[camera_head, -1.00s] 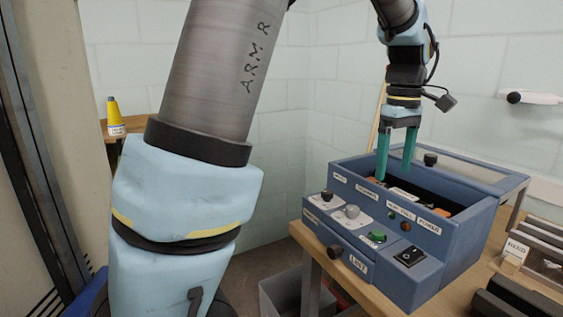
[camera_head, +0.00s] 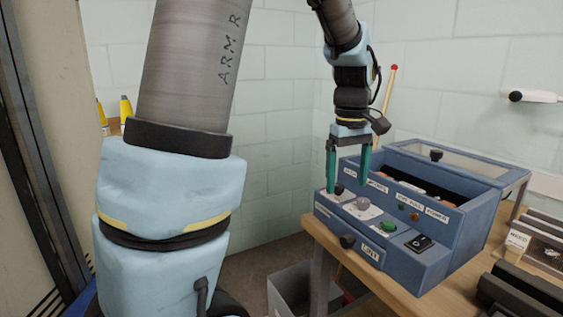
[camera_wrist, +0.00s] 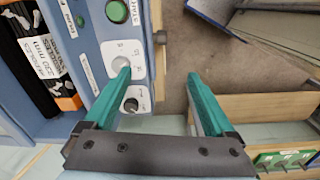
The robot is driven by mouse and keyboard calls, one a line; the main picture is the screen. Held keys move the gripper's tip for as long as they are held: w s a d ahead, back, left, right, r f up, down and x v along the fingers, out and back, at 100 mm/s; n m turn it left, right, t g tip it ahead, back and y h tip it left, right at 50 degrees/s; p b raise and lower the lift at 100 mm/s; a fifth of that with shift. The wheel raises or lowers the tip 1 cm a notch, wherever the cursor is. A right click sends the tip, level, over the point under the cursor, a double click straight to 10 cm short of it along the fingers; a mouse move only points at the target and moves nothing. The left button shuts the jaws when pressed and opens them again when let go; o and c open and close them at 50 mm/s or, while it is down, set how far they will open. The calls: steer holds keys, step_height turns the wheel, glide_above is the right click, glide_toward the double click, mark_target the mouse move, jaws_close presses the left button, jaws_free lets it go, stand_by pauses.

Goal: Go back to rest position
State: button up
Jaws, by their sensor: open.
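My gripper (camera_head: 348,172) is open, with two teal fingers pointing down and nothing between them. In the head view it hangs over the left front of a blue control box (camera_head: 440,262), by the dark and grey knobs (camera_head: 362,204). In the wrist view the open gripper (camera_wrist: 162,82) has its left finger over the box's knob panel and its right finger over the floor beyond the bench edge. I cannot tell whether the left finger touches the panel.
The box stands on a wooden bench (camera_head: 400,306), with its lid (camera_head: 462,160) raised. A green button (camera_head: 387,226) and a black switch (camera_head: 419,243) are on its front. A grey bin (camera_head: 290,290) stands below. Dark bars (camera_head: 520,298) lie at right.

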steer(key=s+a+f+m, duration=0.1)
steer(key=s+a+f, duration=0.1)
steer(key=a, duration=0.5)
steer(key=s+a+f+m+t, duration=0.1)
steer(key=s+a+f+m, duration=0.1)
steer(key=a+f, duration=0.2)
steer(key=s+a+f+m, duration=0.2)
steer(key=a+f, duration=0.1)
steer(key=a, duration=0.7)
steer(key=shift+s+f, duration=0.25)
